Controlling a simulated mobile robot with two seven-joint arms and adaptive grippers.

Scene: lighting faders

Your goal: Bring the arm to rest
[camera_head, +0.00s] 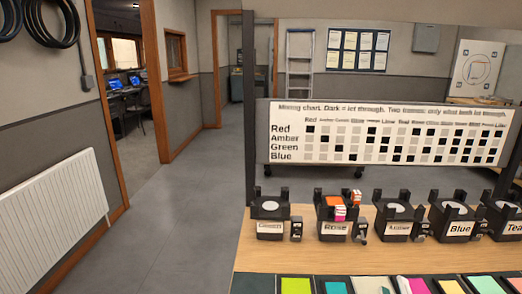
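Neither of my grippers can be made out in the head view, and no arm of mine can be clearly identified there. A row of black holders stands on the wooden table (300,254). The Rose holder (333,229) has orange and magenta pieces (338,206) at its top. The holders labelled Amber (397,228) and Blue (459,229) show pale round discs, as does the leftmost holder (269,229), whose label is blurred. A holder labelled Tea... (510,228) is cut off by the right edge. Small black fader units stand beside several holders.
A mixing chart board (385,133) stands behind the holders. Coloured sheets, including a lime one (295,285), lie along the table's front. A white radiator (50,212) is on the left wall. The grey floor (185,215) left of the table is clear.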

